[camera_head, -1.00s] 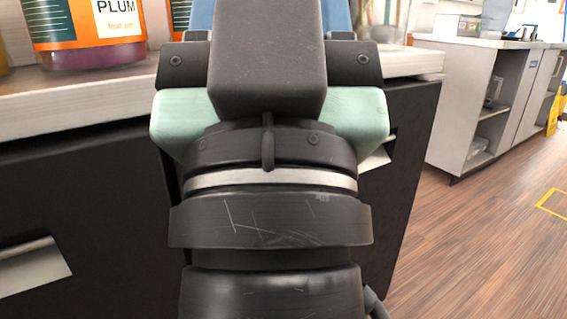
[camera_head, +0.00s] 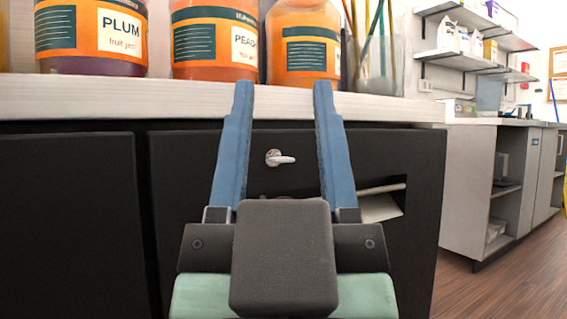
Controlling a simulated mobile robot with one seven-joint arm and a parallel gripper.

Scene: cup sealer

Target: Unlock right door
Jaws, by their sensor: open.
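The right door (camera_head: 425,160) is a black cabinet front under the light counter. A small silver lock knob (camera_head: 280,158) sits on its upper part, with its lever pointing right, roughly level. My gripper (camera_head: 281,88) is open, with its two blue fingers pointing away from me. In the picture the knob shows between the fingers, nearer the left one. I see no contact with it; the depth gap is hard to tell. A recessed handle (camera_head: 382,205) on the door is partly hidden behind my right finger and gripper body.
The counter edge (camera_head: 60,97) runs above the doors. Jars labelled plum (camera_head: 92,38) and peach (camera_head: 214,40), another orange jar (camera_head: 303,45) and a glass of straws (camera_head: 375,60) stand on it. A black left door (camera_head: 65,215) adjoins. Wood floor is open at right.

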